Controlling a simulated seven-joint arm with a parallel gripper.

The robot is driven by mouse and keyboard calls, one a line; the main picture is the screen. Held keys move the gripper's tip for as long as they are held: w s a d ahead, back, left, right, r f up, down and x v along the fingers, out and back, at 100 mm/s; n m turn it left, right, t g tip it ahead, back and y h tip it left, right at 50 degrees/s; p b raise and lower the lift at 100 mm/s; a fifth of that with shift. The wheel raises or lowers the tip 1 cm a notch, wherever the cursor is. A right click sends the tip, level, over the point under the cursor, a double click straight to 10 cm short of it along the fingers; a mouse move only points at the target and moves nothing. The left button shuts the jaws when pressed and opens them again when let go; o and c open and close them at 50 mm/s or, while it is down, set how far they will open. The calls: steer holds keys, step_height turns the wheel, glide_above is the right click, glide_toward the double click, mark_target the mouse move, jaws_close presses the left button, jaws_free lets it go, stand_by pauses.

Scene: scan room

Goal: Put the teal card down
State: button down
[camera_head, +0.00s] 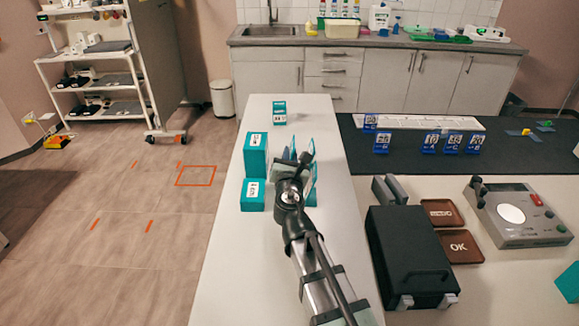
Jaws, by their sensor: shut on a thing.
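My gripper (298,168) is over the white table, just right of two teal boxes. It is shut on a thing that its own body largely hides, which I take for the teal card. Thin blue-teal pieces (313,186) show around the gripper, on both sides of it. I cannot tell which of them is held and which stand on the table, or whether the held one touches the table.
A tall teal box (256,155) and a lower one (252,195) stand left of my gripper. A smaller teal box (280,112) stands farther back. A black case (410,255) and brown trays (443,212) lie right. The white table (262,270) is clear in front.

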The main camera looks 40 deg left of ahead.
mark_target(292, 145)
steer(key=shift+r, duration=2.1)
steer(key=shift+w+d+r, duration=0.2)
steer(key=shift+w, duration=0.15)
steer(key=w+d+m+t+h, duration=0.4)
steer(key=w+d+h, duration=0.1)
steer(key=w+d, duration=2.3)
steer(key=w+d+m+h, duration=0.1)
steer(key=w+d+h, duration=0.1)
steer(key=d, duration=1.1)
steer(key=w+d+m+h, duration=0.2)
steer(key=d+h, duration=0.1)
steer(key=d, duration=1.1)
steer(key=w+d+m+t+h, duration=0.1)
steer(key=w+d+m+h, duration=0.1)
steer(key=d, duration=1.1)
steer(key=shift+w+d+r+h, duration=0.15)
steer(key=shift+d+r+h, duration=0.15)
steer(key=shift+d+h, duration=0.1)
steer(key=shift+a, duration=0.1)
